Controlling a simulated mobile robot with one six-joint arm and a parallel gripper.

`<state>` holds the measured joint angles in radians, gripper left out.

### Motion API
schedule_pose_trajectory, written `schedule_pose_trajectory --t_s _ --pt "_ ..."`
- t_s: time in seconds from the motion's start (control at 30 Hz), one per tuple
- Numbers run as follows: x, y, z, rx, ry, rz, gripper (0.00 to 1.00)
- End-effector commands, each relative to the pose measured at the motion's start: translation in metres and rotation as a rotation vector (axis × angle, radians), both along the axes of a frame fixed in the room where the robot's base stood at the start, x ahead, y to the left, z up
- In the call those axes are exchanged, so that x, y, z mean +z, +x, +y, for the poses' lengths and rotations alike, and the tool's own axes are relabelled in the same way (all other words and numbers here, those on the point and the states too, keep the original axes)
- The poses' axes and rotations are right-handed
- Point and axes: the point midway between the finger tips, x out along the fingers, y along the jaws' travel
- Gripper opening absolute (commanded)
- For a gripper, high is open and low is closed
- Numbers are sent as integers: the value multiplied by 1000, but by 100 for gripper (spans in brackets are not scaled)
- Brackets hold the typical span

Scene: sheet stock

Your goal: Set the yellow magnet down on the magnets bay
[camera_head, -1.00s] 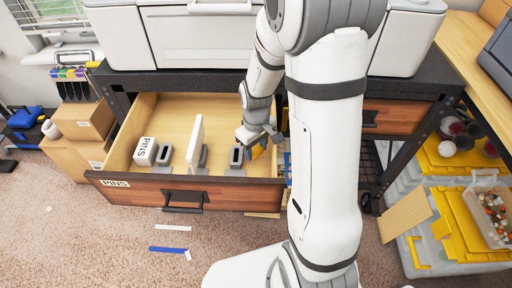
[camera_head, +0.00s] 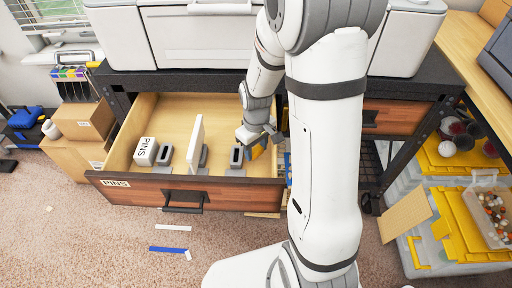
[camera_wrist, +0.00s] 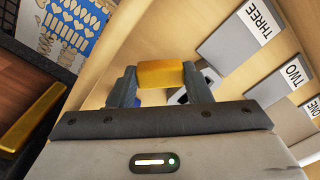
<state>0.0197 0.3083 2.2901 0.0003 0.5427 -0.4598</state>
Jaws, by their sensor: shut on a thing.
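The yellow magnet (camera_wrist: 160,74) is a small yellow block between the two fingers of my gripper (camera_wrist: 161,86), which is shut on it. In the head view, my gripper (camera_head: 253,138) is low inside the right end of the open drawer (camera_head: 185,185), with a yellow bit of the magnet (camera_head: 257,152) showing. It is just right of a dark slotted block (camera_head: 236,155). Grey plates marked THREE (camera_wrist: 238,40), TWO (camera_wrist: 274,80) and ONE (camera_wrist: 310,106) lie on the drawer floor. No label reading magnets is legible. I cannot tell whether the magnet touches the floor.
The drawer front bears a PINS label (camera_head: 115,183). A white PINS box (camera_head: 146,151) and a white upright divider (camera_head: 195,143) stand inside. The drawer floor behind them is clear. A dark worktop (camera_head: 180,80) overhangs the back. A patterned blue sheet (camera_wrist: 72,30) lies beyond the drawer edge.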

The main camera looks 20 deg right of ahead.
Motion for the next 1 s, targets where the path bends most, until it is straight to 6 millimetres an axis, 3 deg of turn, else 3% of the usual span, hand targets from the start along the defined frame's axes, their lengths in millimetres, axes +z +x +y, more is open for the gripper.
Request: schedule_pose_trajectory --t_s 0.13,0.73,0.77,1.0 --pt "-7 0 0 0 0 0 0" --pt "1 0 0 0 0 0 0" --pt "1 0 0 0 0 0 45" --pt "1 0 0 0 0 0 65"
